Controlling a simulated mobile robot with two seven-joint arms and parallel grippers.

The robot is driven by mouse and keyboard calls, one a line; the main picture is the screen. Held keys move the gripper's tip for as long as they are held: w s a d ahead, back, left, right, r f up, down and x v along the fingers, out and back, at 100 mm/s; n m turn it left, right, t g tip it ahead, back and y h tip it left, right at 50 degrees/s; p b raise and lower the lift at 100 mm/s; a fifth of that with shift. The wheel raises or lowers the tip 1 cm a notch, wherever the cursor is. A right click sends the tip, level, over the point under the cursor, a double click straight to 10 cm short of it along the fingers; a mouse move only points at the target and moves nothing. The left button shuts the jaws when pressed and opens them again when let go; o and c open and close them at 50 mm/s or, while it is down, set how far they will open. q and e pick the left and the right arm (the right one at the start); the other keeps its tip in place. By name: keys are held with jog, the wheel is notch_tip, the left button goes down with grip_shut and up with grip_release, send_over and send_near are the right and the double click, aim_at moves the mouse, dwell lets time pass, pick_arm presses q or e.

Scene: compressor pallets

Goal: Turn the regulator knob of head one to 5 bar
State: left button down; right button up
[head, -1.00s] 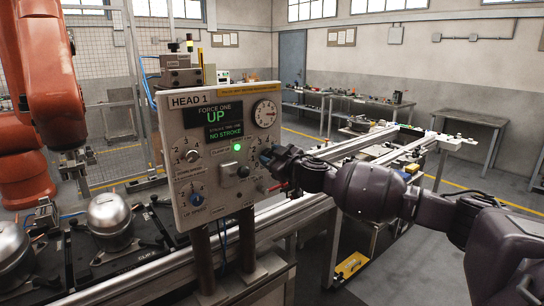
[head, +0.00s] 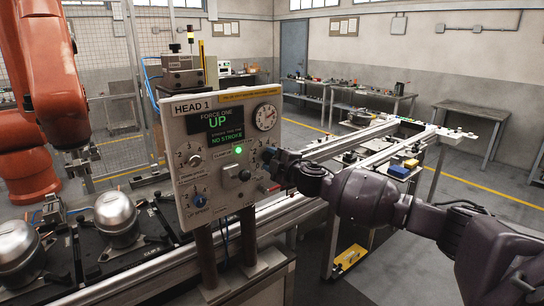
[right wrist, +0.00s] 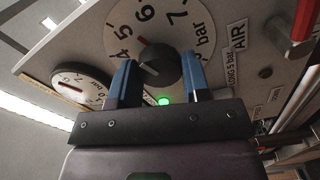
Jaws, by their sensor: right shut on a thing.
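The HEAD 1 panel (head: 179,128) stands upright with lit screens reading UP and NO STROKE. A round gauge (head: 265,117) is at its upper right. My right gripper (head: 272,158) is at the panel's right side, below the gauge, and its fingers hide the regulator knob in the head view. In the right wrist view the dark round knob (right wrist: 159,66) sits between the two blue fingers of my right gripper (right wrist: 157,84), which is shut on it. The dial (right wrist: 184,37) around the knob shows 4, 5, 6, 7 and bar. A red mark lies near 5 and 6. My left gripper is out of view.
Other knobs (head: 199,201) are on the panel's left and lower parts. A red-handled part (right wrist: 302,22) is close beside the dial. An orange robot arm (head: 30,90) and metal domes (head: 116,219) are at left. Rails run behind the panel.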

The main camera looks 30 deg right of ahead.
jog(key=shift+f+n, duration=0.1)
jog(key=shift+n, duration=0.7)
jog(key=o, duration=0.9)
jog(key=shift+s, duration=0.15)
jog(key=s, duration=0.7)
jog(key=s+b, duration=0.1)
jog(key=s, duration=0.2)
jog(key=shift+s+d, duration=0.25)
jog(key=shift+d, duration=0.15)
jog(key=shift+a, duration=0.1)
